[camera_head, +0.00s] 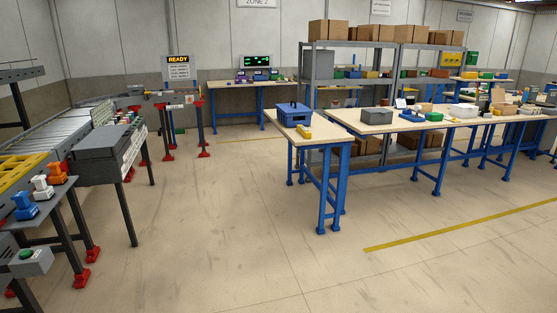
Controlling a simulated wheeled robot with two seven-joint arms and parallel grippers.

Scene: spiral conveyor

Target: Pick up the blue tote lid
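A blue tote (294,116) stands on the near left end of the wooden-topped workbench (333,131). A blue lid (294,107) with a dark handle appears to be on top of it; at this size I cannot tell how it is seated. A small yellow item (305,131) lies on the bench in front of the tote. Neither of my grippers is in view.
Open floor (225,220) lies between me and the bench. A conveyor (70,135) with red-footed legs runs along the left side. Shelves (385,60) with cardboard boxes stand behind the bench. A grey bin (376,116) sits farther right on the bench.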

